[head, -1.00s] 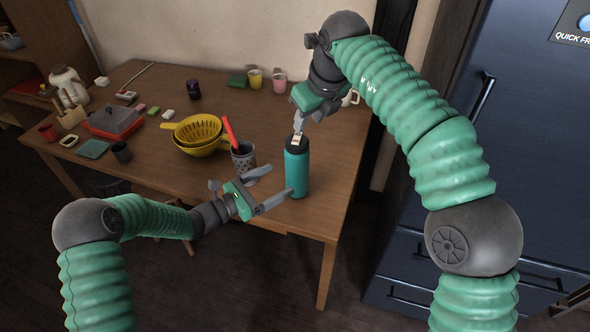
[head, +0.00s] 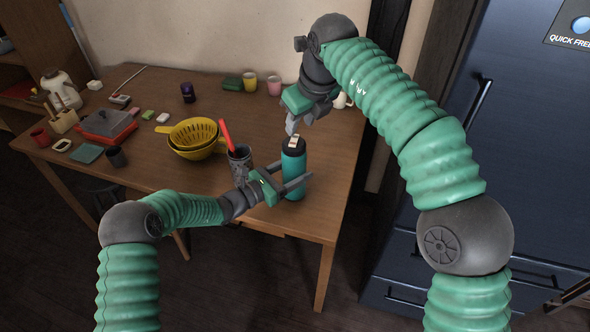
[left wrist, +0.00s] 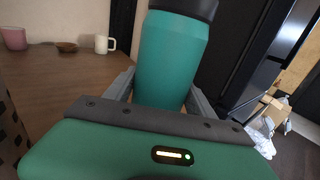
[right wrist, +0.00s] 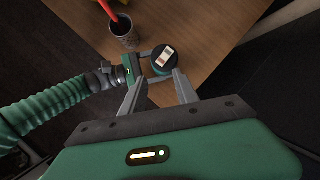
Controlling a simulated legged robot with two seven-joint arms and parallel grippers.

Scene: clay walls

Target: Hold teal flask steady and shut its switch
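The teal flask (head: 294,172) stands upright near the table's right front edge, with a dark lid. A pale switch (right wrist: 164,57) sits on top of the lid; I cannot tell its setting. My left gripper (head: 294,181) is low at the flask with one finger on each side of its body. In the left wrist view the fingers flank the flask (left wrist: 168,60); contact is not clear. My right gripper (right wrist: 157,88) is open and empty, above the flask and pointing down near its lid, apart from it.
A dark patterned cup (head: 240,165) with a red-handled tool stands just left of the flask. Yellow colanders (head: 195,137) are further left. A white mug (left wrist: 104,44) and a pink cup (head: 274,86) stand behind. A dark blue fridge (head: 500,130) is at the right.

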